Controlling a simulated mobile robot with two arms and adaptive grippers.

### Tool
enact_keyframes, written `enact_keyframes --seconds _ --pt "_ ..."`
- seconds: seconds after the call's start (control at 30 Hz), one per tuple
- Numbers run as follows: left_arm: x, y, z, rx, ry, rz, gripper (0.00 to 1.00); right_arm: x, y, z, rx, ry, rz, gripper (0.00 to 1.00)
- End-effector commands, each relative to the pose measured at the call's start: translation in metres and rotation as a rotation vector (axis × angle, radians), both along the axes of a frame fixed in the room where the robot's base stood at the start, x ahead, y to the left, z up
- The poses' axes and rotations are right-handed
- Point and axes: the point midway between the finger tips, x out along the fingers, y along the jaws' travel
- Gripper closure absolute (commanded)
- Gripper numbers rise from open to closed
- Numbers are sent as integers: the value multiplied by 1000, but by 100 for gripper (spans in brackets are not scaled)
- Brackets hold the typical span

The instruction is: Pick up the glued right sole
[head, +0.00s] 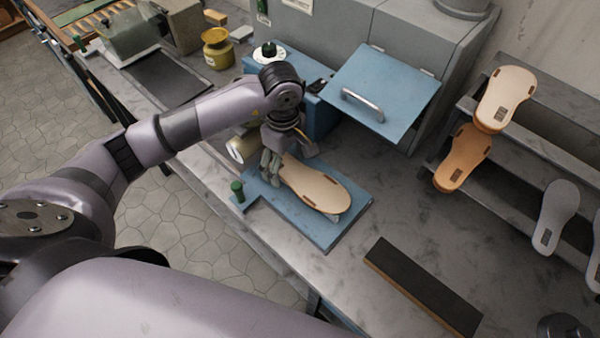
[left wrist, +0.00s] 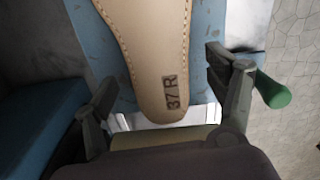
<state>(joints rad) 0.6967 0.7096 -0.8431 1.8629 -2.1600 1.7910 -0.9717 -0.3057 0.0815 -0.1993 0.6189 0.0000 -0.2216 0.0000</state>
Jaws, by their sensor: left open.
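The glued right sole (head: 316,185) is tan with a stitched edge and lies on a blue plate on the workbench. In the left wrist view the sole (left wrist: 150,45) shows its narrow end, marked "37 R". My left gripper (head: 276,177) is over that end in the head view. In the left wrist view my left gripper (left wrist: 165,100) is open, with one finger on each side of the sole and gaps visible between fingers and sole. My right gripper is not in view.
The blue plate (head: 325,236) has a green knob (head: 237,189) at its left. A blue hinged lid with a handle (head: 362,104) stands behind. A dark-topped bar (head: 422,288) lies at front right. A rack at right holds tan soles (head: 462,158) and grey soles (head: 556,214).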

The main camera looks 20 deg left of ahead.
Motion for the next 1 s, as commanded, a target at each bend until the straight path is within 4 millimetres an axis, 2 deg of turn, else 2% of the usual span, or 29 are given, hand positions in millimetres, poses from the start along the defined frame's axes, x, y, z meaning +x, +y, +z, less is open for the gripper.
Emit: enact_keyframes --seconds 0.07,0.83,1.0 --pt "0 0 0 0 0 0 25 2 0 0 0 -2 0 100" --pt "0 0 0 0 0 1 76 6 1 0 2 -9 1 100" --pt "0 0 1 0 0 1 77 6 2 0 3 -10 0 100"
